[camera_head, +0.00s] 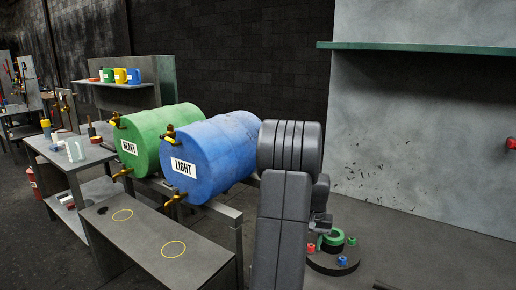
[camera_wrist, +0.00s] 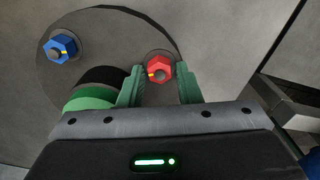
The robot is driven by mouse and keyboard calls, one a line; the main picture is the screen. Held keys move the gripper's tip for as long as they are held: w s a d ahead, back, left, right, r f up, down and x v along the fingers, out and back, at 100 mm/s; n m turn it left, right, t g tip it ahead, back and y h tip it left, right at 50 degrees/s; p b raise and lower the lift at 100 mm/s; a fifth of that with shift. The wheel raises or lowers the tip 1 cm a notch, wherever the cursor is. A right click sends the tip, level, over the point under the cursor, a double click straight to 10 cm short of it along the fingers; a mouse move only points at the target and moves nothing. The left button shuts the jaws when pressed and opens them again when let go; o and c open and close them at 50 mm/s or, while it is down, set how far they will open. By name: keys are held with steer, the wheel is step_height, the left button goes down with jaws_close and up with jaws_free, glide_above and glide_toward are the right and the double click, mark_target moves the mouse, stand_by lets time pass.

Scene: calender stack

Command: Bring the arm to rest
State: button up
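My gripper (camera_wrist: 160,86) shows in the wrist view with its two green fingers apart. A red hex nut (camera_wrist: 159,69) with a yellow mark appears between and just beyond the fingertips; I see no contact on either side. A blue hex nut (camera_wrist: 61,47) sits to the left on the same dark round plate (camera_wrist: 105,45). In the head view my grey arm (camera_head: 284,215) stands bent in front of the bench, with its end close above the round plate (camera_head: 325,264). The red nut (camera_head: 311,247) and blue nut (camera_head: 342,261) show there; my fingers are mostly hidden.
A green and black round piece (camera_wrist: 92,97) lies beside the left finger. Left of my arm are a blue drum (camera_head: 225,150) marked LIGHT, a green drum (camera_head: 145,128) marked HEAVY and a low bench (camera_head: 150,240). A green-edged shelf (camera_head: 430,47) hangs above.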

steer(key=m, duration=0.5)
steer(key=shift+d+m, duration=0.1)
steer(key=shift+m, duration=1.9)
steer(key=shift+s, duration=0.15)
